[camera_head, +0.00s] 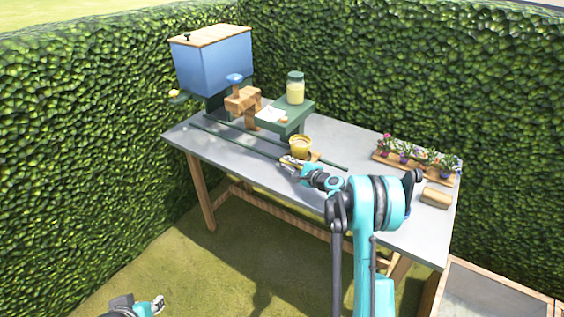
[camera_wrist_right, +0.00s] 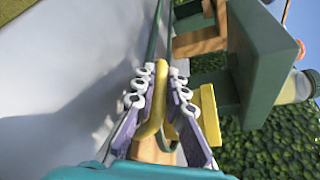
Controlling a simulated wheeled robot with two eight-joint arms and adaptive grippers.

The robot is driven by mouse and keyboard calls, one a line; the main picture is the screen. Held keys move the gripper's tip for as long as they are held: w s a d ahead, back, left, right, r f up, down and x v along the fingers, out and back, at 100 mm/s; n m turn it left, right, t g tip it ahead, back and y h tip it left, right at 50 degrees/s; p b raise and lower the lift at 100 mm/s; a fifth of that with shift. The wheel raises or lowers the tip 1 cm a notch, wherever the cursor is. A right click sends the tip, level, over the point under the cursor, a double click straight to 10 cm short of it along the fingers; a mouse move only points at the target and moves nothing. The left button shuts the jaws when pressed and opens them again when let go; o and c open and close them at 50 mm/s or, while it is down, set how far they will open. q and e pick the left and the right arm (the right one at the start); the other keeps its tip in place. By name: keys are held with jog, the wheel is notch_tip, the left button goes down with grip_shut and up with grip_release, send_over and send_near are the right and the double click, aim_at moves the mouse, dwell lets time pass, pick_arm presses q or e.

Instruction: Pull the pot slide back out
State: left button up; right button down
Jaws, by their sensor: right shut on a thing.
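The pot slide is a small wooden board (camera_head: 314,157) between two thin dark green rails on the table, with a yellow pot (camera_head: 301,147) above it. My right gripper (camera_head: 291,163) is at the slide's near side, beside the pot. In the right wrist view its purple and white fingers (camera_wrist_right: 157,100) close around an upright yellow handle (camera_wrist_right: 154,118), with wood (camera_wrist_right: 143,149) below it. Part of the pot (camera_wrist_right: 208,115) shows right of the fingers. My left gripper (camera_head: 158,303) is low at the bottom left, away from the table; its jaw opening is too small to judge.
A blue hopper (camera_head: 213,64) with a wooden lid stands at the table's far left. A green stand (camera_head: 296,118) carries a jar (camera_head: 295,89) behind the pot. A tray of flowers (camera_head: 417,166) and a wooden block (camera_head: 436,197) lie right. The grey table front (camera_head: 240,165) is clear.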

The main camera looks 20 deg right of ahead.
jog(key=shift+s+d, duration=0.65)
jog(key=shift+s, duration=0.25)
jog(key=c, duration=1.6)
grip_release()
jog(key=shift+o, duration=0.2)
jog(key=shift+v, duration=3.7)
